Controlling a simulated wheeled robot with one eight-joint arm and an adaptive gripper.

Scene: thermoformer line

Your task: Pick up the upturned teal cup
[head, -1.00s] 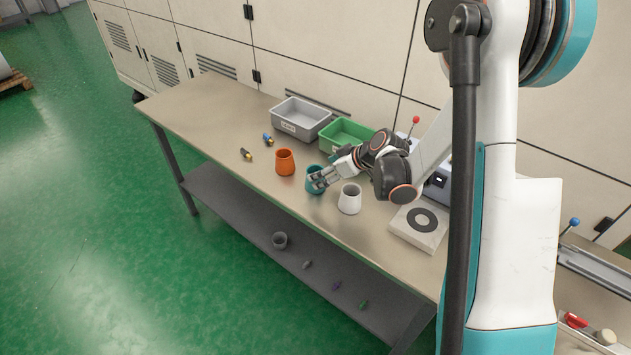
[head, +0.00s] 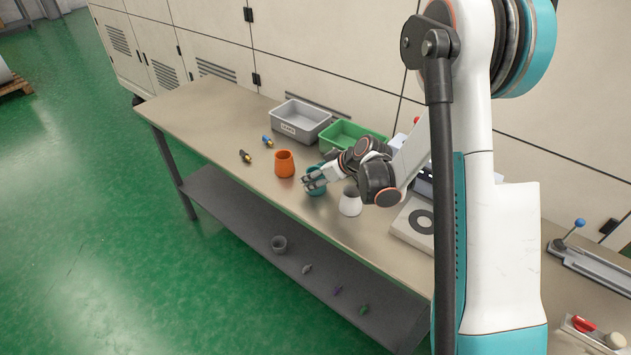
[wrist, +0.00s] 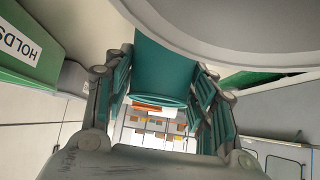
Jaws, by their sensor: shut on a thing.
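The teal cup (head: 317,190) stands on the bench between the orange cup and the white cup, partly hidden by my fingers in the head view. My gripper (head: 313,182) reaches it from the right and is shut on it. In the wrist view the teal cup (wrist: 165,65) fills the space between the two finger pads of my gripper (wrist: 162,82), one on each side. I cannot tell whether the cup is touching the bench or just clear of it.
The white cup (head: 350,203) is close on the right, the orange cup (head: 284,164) on the left. A grey bin (head: 301,120) and green bin (head: 345,132) stand behind. A plate with a dark ring (head: 418,222) lies right. The bench's left end (head: 195,100) is clear.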

